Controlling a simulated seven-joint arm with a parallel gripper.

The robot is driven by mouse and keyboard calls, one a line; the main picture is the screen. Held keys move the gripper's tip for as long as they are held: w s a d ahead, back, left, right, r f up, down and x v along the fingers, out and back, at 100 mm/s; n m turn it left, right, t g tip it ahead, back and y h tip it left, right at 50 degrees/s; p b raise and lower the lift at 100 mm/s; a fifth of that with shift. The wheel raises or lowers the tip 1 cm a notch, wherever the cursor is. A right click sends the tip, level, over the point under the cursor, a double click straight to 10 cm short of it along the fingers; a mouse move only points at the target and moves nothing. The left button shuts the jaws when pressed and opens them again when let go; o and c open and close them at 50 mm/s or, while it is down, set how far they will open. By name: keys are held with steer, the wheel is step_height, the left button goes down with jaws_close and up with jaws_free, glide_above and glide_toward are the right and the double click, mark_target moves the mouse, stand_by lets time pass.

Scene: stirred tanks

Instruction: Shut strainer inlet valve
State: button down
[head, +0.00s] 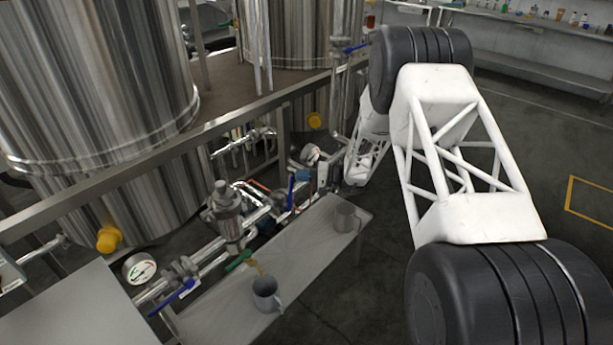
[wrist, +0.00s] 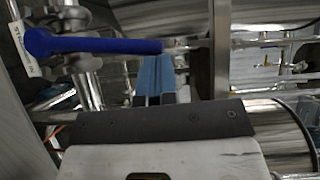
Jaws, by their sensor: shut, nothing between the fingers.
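In the wrist view a blue valve lever (wrist: 95,46) runs sideways from its pivot on a pipe fitting at the left. A white tag (wrist: 22,45), its text only partly readable, hangs by the pivot. My gripper (wrist: 153,62) has its blue fingers shut and empty, with the tips just under the lever's free end; I cannot tell whether they touch it. In the head view my gripper (head: 303,176) is small beside an upright blue lever (head: 291,192) on the pipe line. The strainer body (head: 226,208) stands left of it. Another blue lever (head: 179,297) sits nearer the camera.
A grey bench (head: 300,250) below the pipes holds a near mug (head: 267,295) and a far mug (head: 345,217). A green lever (head: 238,260) hangs above it. A gauge (head: 140,268) and large steel tanks (head: 90,80) stand left. Floor at the right is open.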

steer(key=shift+s+a+r+n+h, duration=0.2)
steer(key=shift+s+a+n+h, duration=0.1)
steer(key=shift+s+a+n, duration=0.2)
steer(key=shift+s+a+r+n+h, duration=0.15)
steer(key=shift+s+a+n+h, duration=0.15)
steer(key=shift+s+a+n, duration=0.15)
steer(key=w+v, duration=0.2)
steer(key=v, duration=1.1)
steer(key=shift+w+d, duration=0.25)
steer(key=shift+w, duration=0.15)
steer(key=shift+r, duration=0.2)
